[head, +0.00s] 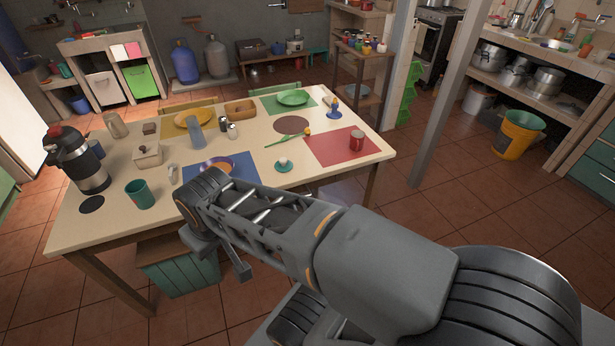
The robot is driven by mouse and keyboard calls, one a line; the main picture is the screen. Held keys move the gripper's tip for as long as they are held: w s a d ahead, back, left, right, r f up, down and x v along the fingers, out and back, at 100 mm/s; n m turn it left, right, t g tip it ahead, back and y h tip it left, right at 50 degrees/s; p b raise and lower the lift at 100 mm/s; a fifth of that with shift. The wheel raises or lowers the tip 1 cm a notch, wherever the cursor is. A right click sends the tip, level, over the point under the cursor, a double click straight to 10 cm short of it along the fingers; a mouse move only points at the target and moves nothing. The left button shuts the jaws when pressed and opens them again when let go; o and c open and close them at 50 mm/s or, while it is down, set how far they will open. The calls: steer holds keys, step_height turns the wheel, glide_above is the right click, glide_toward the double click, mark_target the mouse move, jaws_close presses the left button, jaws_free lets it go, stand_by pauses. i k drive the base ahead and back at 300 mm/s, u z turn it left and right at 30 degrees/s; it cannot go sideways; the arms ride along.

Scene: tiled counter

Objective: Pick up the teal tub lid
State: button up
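I cannot make out a teal tub lid for certain. A small round teal dish (283,167) lies on the table's near side with a white, egg-like thing on it; whether it is a lid is unclear. A teal cup (140,195) stands upright at the table's near left. My gripper (221,258) is at the lower left end of my arm, in front of the table's near edge and apart from both teal things. Its fingers are small and dark, and their opening is unclear. I see nothing held in it. My arm hides part of the table's near edge.
A teal slatted crate (180,275) stands below.

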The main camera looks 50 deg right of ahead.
mark_target(283, 164)
steer(key=z, duration=0.7)
steer(key=i, duration=0.7)
steer(key=z, duration=0.05)
